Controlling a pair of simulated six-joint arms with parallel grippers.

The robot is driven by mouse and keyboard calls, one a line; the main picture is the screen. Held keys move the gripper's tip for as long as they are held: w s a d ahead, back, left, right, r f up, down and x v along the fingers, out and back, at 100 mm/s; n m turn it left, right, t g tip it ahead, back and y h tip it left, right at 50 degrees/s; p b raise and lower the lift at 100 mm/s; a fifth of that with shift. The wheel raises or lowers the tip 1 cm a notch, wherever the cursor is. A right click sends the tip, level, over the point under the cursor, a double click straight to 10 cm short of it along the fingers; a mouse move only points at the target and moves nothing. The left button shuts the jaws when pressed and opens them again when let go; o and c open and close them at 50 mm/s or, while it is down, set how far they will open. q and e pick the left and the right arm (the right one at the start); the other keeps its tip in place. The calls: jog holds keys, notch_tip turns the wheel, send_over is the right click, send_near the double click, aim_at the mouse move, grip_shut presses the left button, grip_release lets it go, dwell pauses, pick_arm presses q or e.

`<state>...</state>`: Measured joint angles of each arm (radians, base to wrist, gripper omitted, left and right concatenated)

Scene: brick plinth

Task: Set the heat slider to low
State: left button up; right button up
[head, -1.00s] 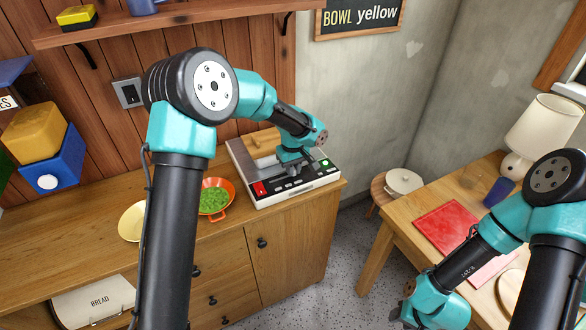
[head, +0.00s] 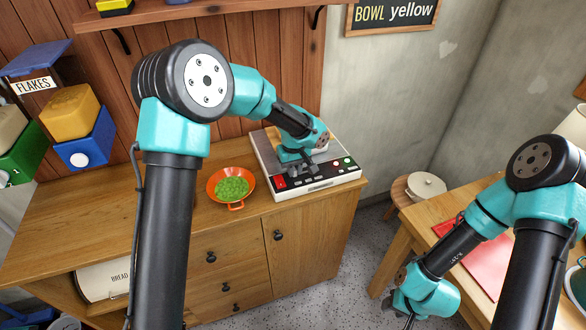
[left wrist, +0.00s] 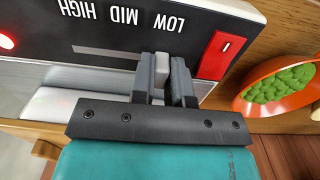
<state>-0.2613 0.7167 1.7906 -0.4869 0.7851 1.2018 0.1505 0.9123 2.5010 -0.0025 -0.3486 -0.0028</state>
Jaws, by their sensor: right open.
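The heat panel of the white hotplate (head: 318,187) shows upside down in the left wrist view, with LOW, MID and HIGH lettering (left wrist: 128,18). The light grey slider knob (left wrist: 162,66) stands beside the LOW mark, at the right end of its slot (left wrist: 85,46). My left gripper (left wrist: 163,78) has one finger on each side of the knob, close against it. In the head view my left gripper (head: 302,172) is over the panel and hides the knob. My right gripper (head: 404,316) is open, low by the right table, away from the hotplate.
A red switch (left wrist: 214,55) sits beside the knob. An orange pan (head: 233,187) of green food stands left of the hotplate on the wooden cabinet. A wooden table (head: 415,235) with a red mat is at the right. A shelf (head: 200,17) hangs above.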

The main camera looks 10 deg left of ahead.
pick_arm(q)
jog(key=o, duration=0.5)
jog(key=shift+s+a, duration=0.15)
jog(key=shift+a, duration=0.1)
jog(key=shift+c, duration=0.2)
jog(key=shift+r, duration=0.15)
notch_tip(320, 180, up, 17)
